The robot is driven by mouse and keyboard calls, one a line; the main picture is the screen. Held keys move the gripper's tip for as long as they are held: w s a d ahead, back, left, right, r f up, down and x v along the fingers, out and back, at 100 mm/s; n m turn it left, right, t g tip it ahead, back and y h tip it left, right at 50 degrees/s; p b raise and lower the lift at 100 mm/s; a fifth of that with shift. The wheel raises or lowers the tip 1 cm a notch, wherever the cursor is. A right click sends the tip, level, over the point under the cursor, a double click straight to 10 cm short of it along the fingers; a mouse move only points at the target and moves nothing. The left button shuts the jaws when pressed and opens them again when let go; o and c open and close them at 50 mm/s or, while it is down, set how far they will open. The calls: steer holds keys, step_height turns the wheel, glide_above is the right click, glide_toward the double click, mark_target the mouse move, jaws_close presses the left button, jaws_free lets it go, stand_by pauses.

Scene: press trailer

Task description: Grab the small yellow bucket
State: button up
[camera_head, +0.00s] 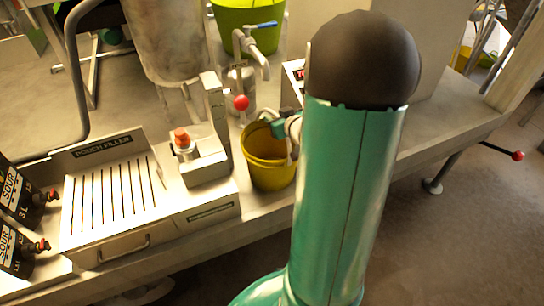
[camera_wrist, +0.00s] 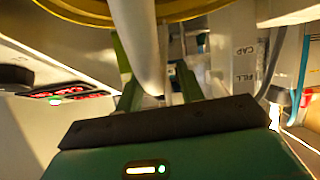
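The small yellow bucket (camera_head: 268,172) stands upright on the bench, right of the red-button unit in the head view. My gripper (camera_head: 284,128) is at the right side of its rim, partly hidden behind my arm. In the wrist view, a yellow rim (camera_wrist: 190,9) crosses the top edge. My gripper's two green fingers (camera_wrist: 156,75) are apart there, with a pale rounded bar (camera_wrist: 138,40) between them. The bar may be the bucket's handle. I see no clear contact of both fingers with it.
The pouch filler (camera_head: 118,195) is left of the bucket, with a red-button unit (camera_head: 190,155) beside it. A metal tap with a red knob (camera_head: 241,102) is just behind the bucket. A lime-green bucket (camera_head: 245,25) stands farther back. The bench's front edge is close to the yellow bucket.

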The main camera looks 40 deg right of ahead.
steer(key=shift+w+f, duration=0.1)
steer(key=shift+w, duration=0.1)
jaws_close()
steer(key=shift+d, duration=0.1)
